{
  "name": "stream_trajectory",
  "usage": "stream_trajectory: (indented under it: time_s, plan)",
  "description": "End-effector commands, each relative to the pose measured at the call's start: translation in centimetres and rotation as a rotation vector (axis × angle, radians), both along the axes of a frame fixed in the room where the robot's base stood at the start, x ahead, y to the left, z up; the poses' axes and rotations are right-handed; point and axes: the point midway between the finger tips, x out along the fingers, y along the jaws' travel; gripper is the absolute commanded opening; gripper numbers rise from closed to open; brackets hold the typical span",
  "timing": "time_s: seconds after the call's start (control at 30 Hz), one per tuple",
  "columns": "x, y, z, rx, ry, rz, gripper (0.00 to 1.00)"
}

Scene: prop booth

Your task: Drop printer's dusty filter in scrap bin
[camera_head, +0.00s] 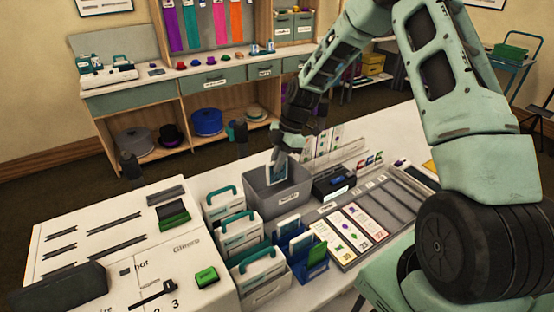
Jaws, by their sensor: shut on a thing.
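My gripper (281,154) is shut on a small flat panel with a pale frame and a dark bluish middle, which looks like the filter (276,171). It holds the filter upright, with its lower part at or just inside the mouth of a grey open bin (271,199). The bin has a white label on its front, too small to read for sure; it looks like the scrap bin. The bin's floor is hidden. The white printer (130,250) stands at the lower left, with dark slots and a green block on top.
A blue holder with cards (300,245) is in front. A black box (334,182) and a card tray (350,235) are at the right. A shelf unit (190,85) stands behind.

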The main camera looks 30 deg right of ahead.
Motion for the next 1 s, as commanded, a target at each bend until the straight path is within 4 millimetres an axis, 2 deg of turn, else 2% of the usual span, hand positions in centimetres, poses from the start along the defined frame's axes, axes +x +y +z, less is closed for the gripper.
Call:
stream_trajectory:
  time_s: [0.13,0.47,0.5,0.57,0.87,1.0]
  plan:
    - [0.0,0.0,-1.1,0.0,-0.001,-0.001,0.02]
    - [0.0,0.0,-1.2,0.0,-0.001,-0.001,0.02]
    - [0.0,0.0,-1.2,0.0,-0.001,-0.001,0.19]
    - [0.0,0.0,-1.2,0.0,-0.001,-0.001,0.36]
    - [0.0,-0.1,-1.1,0.0,-0.001,-0.001,0.36]
    - [0.1,-0.6,-0.2,-0.001,-0.003,-0.003,0.36]
